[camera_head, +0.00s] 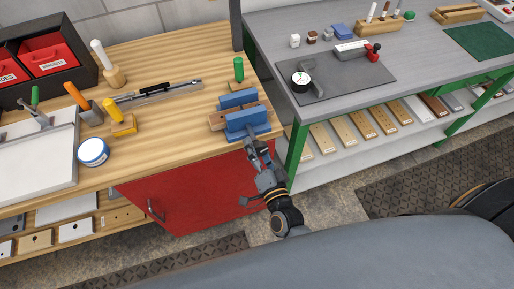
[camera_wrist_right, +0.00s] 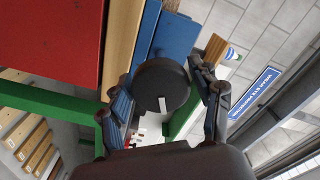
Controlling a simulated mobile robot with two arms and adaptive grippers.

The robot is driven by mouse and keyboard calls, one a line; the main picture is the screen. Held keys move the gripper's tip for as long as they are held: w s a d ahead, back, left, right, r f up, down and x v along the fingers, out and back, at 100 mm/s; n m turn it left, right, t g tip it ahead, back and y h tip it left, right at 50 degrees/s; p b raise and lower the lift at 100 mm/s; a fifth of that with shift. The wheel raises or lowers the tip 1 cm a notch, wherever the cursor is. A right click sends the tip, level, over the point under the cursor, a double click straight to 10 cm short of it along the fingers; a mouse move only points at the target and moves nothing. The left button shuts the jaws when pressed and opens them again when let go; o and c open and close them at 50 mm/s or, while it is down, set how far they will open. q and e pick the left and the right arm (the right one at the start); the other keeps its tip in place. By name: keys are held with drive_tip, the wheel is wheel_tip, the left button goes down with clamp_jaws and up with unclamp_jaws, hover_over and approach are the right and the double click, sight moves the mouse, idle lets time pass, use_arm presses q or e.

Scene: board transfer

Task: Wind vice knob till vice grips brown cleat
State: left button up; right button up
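The blue vice (camera_head: 242,122) sits at the right front corner of the wooden bench. The brown cleat (camera_head: 216,122) lies between its two blue jaws, and its end also shows in the right wrist view (camera_wrist_right: 215,48). Whether the jaws touch it cannot be told. The round black vice knob (camera_wrist_right: 155,84), with a white mark, faces the wrist camera. My right gripper (camera_head: 253,147) is at the front of the vice, its two fingers on opposite sides of the knob and seemingly against its rim. My left gripper is not in view.
A green-handled tool (camera_head: 239,70) stands behind the vice. A caliper-like tool (camera_head: 158,91), a blue-and-white tin (camera_head: 93,152) and a yellow-handled block (camera_head: 122,124) lie to the left. A grey bench (camera_head: 290,50) stands to the right; a red cabinet (camera_head: 190,195) is below.

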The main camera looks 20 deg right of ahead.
drive_tip(key=shift+o, duration=0.3)
drive_tip(key=shift+s, duration=0.15)
drive_tip(key=s, duration=1.1)
drive_tip(key=shift+s+d, duration=0.2)
drive_tip(key=shift+s, duration=0.15)
drive_tip(key=shift+f, duration=0.1)
drive_tip(key=s+f+n+g+y+b, duration=0.1)
drive_tip(key=s+f+n+g, duration=0.25)
drive_tip(key=f, duration=1.05)
drive_tip(key=s+f+n+g+y+b, duration=0.1)
drive_tip(key=s+f+n+g, duration=0.3)
drive_tip(key=f, duration=1)
drive_tip(key=s+d+f+n+g+h, duration=0.1)
drive_tip(key=s+d+f+g, duration=0.3)
drive_tip(key=s+f, duration=0.4)
drive_tip(key=s+d+f+n+g+h+b, duration=0.1)
drive_tip(key=s+d+f+n+g, duration=0.3)
drive_tip(key=s+f, duration=0.5)
drive_tip(key=shift+s+d+f+n+g+h+b, duration=0.3)
drive_tip(key=shift+s+d+g, duration=0.45)
drive_tip(key=shift+d, duration=0.35)
